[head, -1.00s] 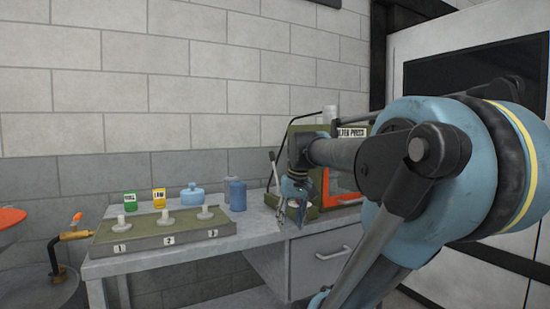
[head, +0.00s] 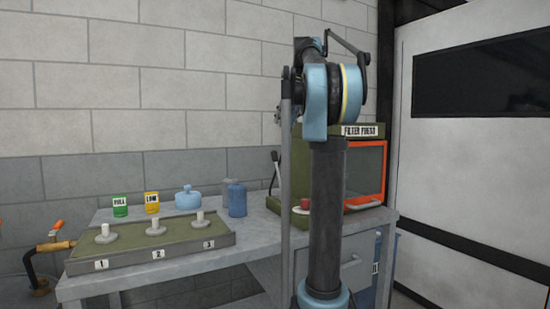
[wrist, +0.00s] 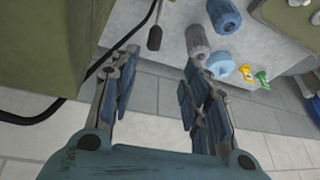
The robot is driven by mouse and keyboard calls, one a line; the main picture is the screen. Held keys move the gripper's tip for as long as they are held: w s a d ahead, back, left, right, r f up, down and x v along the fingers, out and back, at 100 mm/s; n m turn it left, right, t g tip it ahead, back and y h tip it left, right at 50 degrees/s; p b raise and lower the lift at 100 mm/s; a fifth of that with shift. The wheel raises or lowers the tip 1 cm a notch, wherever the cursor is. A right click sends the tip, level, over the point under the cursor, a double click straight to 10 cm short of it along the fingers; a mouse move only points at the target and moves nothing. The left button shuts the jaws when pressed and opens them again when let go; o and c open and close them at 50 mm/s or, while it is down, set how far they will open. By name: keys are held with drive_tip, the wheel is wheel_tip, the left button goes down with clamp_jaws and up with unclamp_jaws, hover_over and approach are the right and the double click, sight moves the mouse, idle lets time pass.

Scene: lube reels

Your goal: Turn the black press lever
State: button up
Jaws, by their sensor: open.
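The press lever (head: 275,170) is a thin metal rod with a black grip, standing at the left side of the green filter press (head: 362,148) on the grey bench. In the wrist view the lever's black grip (wrist: 155,38) shows ahead of my gripper (wrist: 162,62), in the gap between the fingertips. The fingers are spread apart with nothing between them. Whether either finger touches the lever cannot be told, but it looks apart. In the head view my gripper is hidden behind my upright arm, which also covers part of the press.
The press has an orange-framed window (head: 383,175) and a red knob (head: 305,204). A black cable (wrist: 50,113) runs beside the press.

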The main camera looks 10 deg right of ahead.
sight(274, 154)
drive_tip(key=x, duration=1.1)
drive_tip(key=w+x, duration=0.1)
drive_tip(key=x, duration=0.5)
drive_tip(key=shift+d+r, duration=0.15)
drive_tip(key=shift+d, duration=0.15)
clamp_jaws()
